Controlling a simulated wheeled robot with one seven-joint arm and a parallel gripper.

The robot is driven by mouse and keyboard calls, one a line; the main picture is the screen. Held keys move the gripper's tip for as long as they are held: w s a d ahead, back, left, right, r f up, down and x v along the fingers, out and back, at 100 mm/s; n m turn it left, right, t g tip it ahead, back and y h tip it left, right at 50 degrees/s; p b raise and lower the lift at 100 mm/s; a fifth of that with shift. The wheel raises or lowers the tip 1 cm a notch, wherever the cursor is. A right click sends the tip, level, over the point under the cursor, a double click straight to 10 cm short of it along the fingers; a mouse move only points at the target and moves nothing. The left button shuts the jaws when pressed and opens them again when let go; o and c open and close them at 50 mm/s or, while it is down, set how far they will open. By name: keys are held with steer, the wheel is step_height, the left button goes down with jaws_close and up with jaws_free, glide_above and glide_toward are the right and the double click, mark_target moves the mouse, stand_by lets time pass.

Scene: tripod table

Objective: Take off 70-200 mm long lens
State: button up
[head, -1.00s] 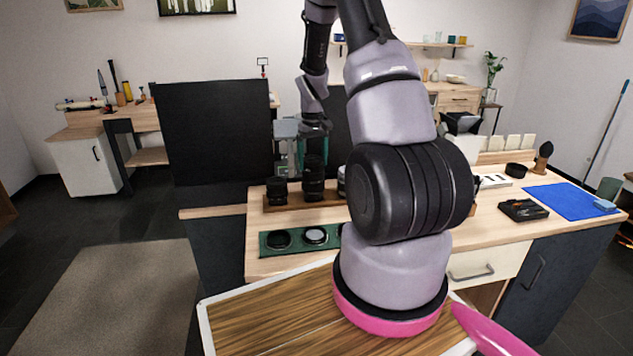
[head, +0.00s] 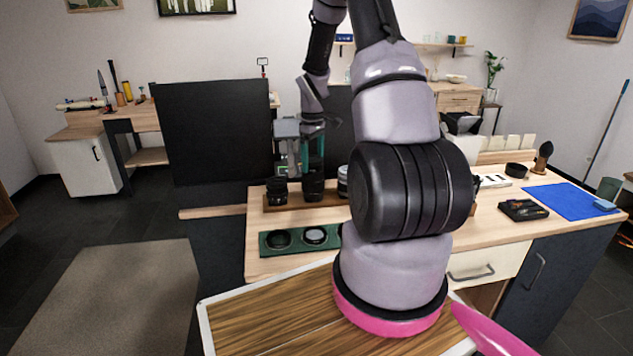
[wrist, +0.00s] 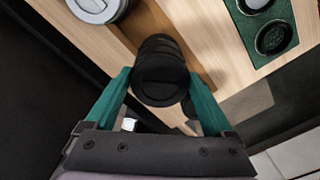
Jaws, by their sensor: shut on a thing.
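The tall black lens (head: 313,187) stands upright in the wooden lens rack (head: 290,205), between a shorter black lens (head: 277,191) and a light-ringed lens (head: 343,181). In the wrist view, the tall lens's round black cap (wrist: 160,80) faces my camera. My gripper (head: 313,168) is shut on its upper part, with one teal finger on each side in the wrist view (wrist: 161,76). The finger pads' contact with the barrel is partly hidden. The lens's base is hidden in the wrist view.
A tall black panel (head: 213,135) stands at the left. A blue mat (head: 570,200) and a dark toolbox (head: 523,210) lie at the right. A wood-topped surface (head: 260,325) is near me.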

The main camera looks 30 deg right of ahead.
stand_by(0.3)
steer(key=shift+r, duration=3.1)
steer(key=shift+s, duration=0.1)
